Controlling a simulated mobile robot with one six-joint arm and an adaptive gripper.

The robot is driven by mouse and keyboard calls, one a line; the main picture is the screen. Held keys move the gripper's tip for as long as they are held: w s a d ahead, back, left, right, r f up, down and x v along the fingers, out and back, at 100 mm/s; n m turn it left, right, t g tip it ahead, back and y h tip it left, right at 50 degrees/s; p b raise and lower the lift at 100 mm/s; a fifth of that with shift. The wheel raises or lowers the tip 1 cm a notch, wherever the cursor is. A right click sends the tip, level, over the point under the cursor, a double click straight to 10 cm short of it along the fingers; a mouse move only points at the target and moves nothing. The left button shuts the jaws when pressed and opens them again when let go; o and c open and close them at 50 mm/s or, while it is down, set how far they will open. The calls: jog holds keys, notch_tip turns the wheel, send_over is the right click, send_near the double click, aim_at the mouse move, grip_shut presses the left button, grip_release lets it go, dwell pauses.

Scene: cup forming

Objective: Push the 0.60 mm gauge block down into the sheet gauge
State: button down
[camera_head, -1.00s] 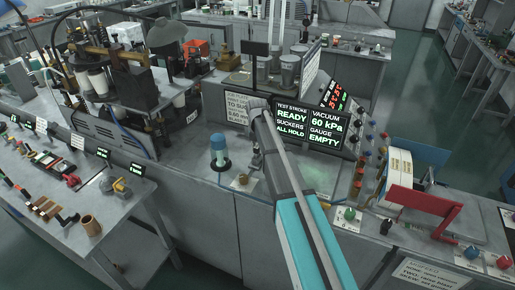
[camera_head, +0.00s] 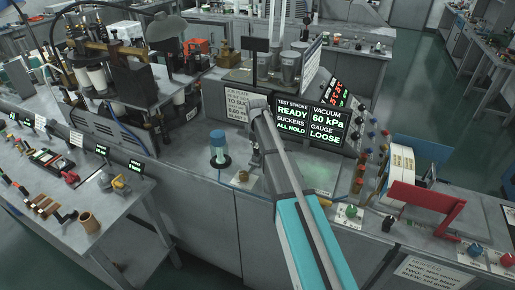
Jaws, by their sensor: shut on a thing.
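My arm reaches in from the bottom and bends down at its wrist. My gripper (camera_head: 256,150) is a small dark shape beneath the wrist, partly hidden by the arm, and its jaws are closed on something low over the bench. The 0.60 mm gauge block cannot be made out on its own at the jaws. The sheet gauge is not clearly seen either; a small brass-coloured part (camera_head: 243,176) sits on the bench just below and left of the gripper. The dark status display (camera_head: 310,124) reads gauge LOOSE, test stroke READY, suckers ALL HOLD, vacuum 60 kPa.
A blue-capped cylinder (camera_head: 218,150) stands left of the gripper. A printed sign (camera_head: 236,104) stands behind it. A red bracket (camera_head: 425,200) and several knobs lie to the right. A machine with white spools (camera_head: 95,80) stands at left. Bare bench lies around the cylinder.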

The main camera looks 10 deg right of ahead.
aim_at(257, 146)
jog(key=shift+f, duration=0.2)
jog(key=shift+c, duration=2.1)
grip_release()
jog(key=shift+r, duration=0.15)
notch_tip(257, 146, up, 10)
jog(key=p, duration=1)
